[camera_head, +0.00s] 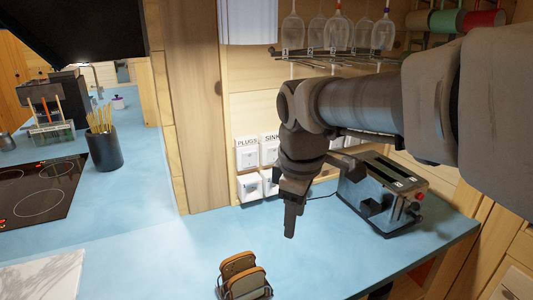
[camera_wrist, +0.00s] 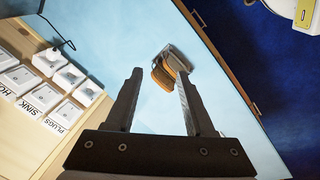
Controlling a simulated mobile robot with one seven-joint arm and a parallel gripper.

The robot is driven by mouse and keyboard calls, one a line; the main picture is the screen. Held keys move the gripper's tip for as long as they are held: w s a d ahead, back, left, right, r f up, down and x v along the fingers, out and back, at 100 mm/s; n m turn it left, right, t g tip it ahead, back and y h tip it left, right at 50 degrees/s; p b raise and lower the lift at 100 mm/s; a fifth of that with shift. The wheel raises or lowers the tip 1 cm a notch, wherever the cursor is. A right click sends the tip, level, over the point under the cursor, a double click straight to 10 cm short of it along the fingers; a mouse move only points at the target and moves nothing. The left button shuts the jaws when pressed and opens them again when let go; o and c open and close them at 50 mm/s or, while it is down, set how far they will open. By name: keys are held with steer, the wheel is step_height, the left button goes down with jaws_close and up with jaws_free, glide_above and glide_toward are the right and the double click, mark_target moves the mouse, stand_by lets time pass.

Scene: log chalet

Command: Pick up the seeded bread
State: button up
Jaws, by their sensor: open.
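Two brown bread slices (camera_head: 240,279) stand on edge in a small dark wire rack on the blue counter, at the bottom of the head view. I cannot tell which slice is seeded. In the wrist view the bread (camera_wrist: 161,76) shows beyond my fingertips, partly hidden by the right finger. My gripper (camera_head: 290,228) hangs above the counter, behind and to the right of the rack, apart from the bread. In the wrist view my gripper (camera_wrist: 156,76) has its two fingers spread with nothing held between them.
A metal toaster (camera_head: 382,196) stands on the counter at right. Labelled white switches (camera_head: 248,158) line the wall. Wine glasses (camera_head: 338,32) hang above near my arm. A dark utensil cup (camera_head: 104,150) and a black hob (camera_head: 40,190) are at left. The counter around the rack is clear.

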steer(key=w+a+f+n+g+p, duration=0.1)
steer(key=w+a+f+n+g, duration=0.1)
steer(key=w+a+n, duration=0.4)
steer(key=n+p, duration=0.1)
steer(key=n, duration=0.3)
glide_above(237, 255)
step_height(237, 255, down, 3)
steer(key=shift+n+g, duration=0.3)
step_height(237, 255, down, 18)
steer(key=shift+r, duration=0.2)
jaws_close()
steer(key=shift+r, duration=0.1)
